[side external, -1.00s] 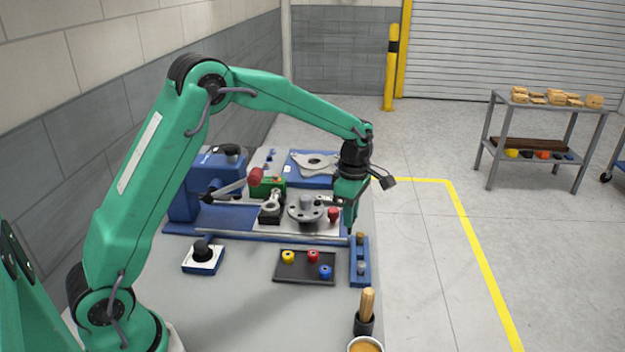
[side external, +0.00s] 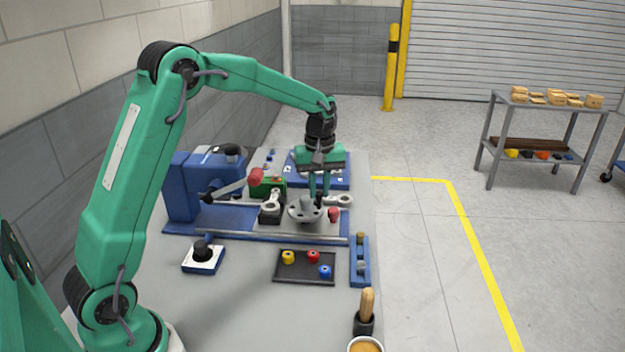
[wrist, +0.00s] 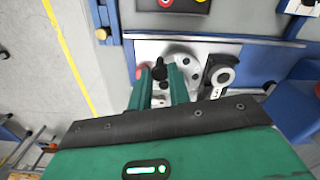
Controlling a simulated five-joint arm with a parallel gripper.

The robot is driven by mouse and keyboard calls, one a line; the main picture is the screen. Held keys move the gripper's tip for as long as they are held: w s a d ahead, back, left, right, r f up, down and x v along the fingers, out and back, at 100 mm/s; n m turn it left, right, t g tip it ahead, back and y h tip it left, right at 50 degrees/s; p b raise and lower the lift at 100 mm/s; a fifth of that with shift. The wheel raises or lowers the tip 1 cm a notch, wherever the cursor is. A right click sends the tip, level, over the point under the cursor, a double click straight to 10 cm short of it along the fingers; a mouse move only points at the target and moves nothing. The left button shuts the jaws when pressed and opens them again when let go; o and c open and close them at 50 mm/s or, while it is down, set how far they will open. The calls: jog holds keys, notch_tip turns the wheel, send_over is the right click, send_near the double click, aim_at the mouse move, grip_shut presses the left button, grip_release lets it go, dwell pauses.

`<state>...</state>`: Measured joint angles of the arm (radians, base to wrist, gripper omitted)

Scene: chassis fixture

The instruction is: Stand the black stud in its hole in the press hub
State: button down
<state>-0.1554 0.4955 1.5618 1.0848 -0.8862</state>
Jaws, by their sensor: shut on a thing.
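The black stud (wrist: 160,72) is between the two fingers of my gripper (wrist: 160,82) in the wrist view, and the gripper is shut on it. The press hub (wrist: 188,68) is a round grey disc with holes and a raised centre, partly hidden by a finger. In the side view my gripper (side external: 319,195) points down at the right rear part of the hub (side external: 304,211). The stud cannot be made out there. I cannot tell whether its lower end is above or inside a hole.
A red knob (side external: 334,215) and a grey link (side external: 338,200) sit close right of the hub. A red-ended lever (side external: 255,175) and a green block (side external: 270,187) stand to its left. In front are a dark tray (side external: 305,275) of coloured pieces and a blue rack (side external: 360,275).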

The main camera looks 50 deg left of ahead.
jog(key=a+m, duration=0.1)
jog(key=m, duration=0.1)
jog(key=s+a+r+m, duration=0.1)
jog(key=a+m, duration=0.1)
jog(key=s+a+r+m, duration=0.1)
jog(key=a+m, duration=0.1)
jog(key=shift+r+m, duration=0.1)
jog(key=shift+m, duration=0.2)
jog(key=shift+f, duration=2.35)
jog(key=shift+f, duration=0.15)
jog(key=shift+f, duration=1)
jog(key=shift+f, duration=0.3)
jog(key=shift+f, duration=0.3)
jog(key=shift+f, duration=0.45)
